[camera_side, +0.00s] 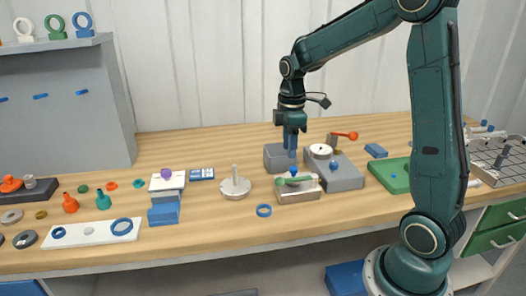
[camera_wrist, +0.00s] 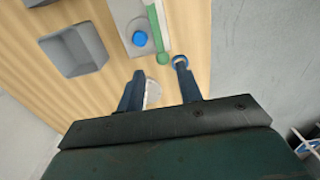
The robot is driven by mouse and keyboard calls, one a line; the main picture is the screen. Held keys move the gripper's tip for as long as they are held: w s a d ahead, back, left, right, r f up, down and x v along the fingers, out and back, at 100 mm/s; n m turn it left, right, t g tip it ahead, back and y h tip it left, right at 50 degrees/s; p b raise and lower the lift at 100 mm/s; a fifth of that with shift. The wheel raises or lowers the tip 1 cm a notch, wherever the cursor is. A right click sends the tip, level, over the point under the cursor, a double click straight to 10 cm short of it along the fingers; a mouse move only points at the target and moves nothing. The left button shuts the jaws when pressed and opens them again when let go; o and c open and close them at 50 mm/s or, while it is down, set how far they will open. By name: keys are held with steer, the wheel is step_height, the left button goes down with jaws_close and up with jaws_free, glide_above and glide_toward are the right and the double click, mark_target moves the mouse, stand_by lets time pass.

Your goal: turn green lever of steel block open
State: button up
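The steel block (camera_side: 300,194) sits near the front of the bench, with a green lever (camera_side: 296,181) across its top and a blue knob (camera_side: 293,171) behind the lever. In the wrist view the block (camera_wrist: 128,15), the blue knob (camera_wrist: 140,38) and the lever (camera_wrist: 163,38) are at the top. The lever's rounded end points toward my gripper. My gripper (camera_wrist: 159,72) is open and empty, with the lever end just beyond the gap between its fingertips. In the side view my gripper (camera_side: 292,153) points down above and behind the block, apart from the lever.
A blue ring (camera_side: 264,210) and a white disc with a post (camera_side: 235,188) lie to the left. A green tray (camera_side: 385,178) is to the right.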

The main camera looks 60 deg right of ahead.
mark_target(288, 179)
step_height(288, 179, down, 9)
steer(key=shift+f, duration=0.15)
stand_by(0.4)
steer(key=shift+c, duration=0.2)
jaws_close()
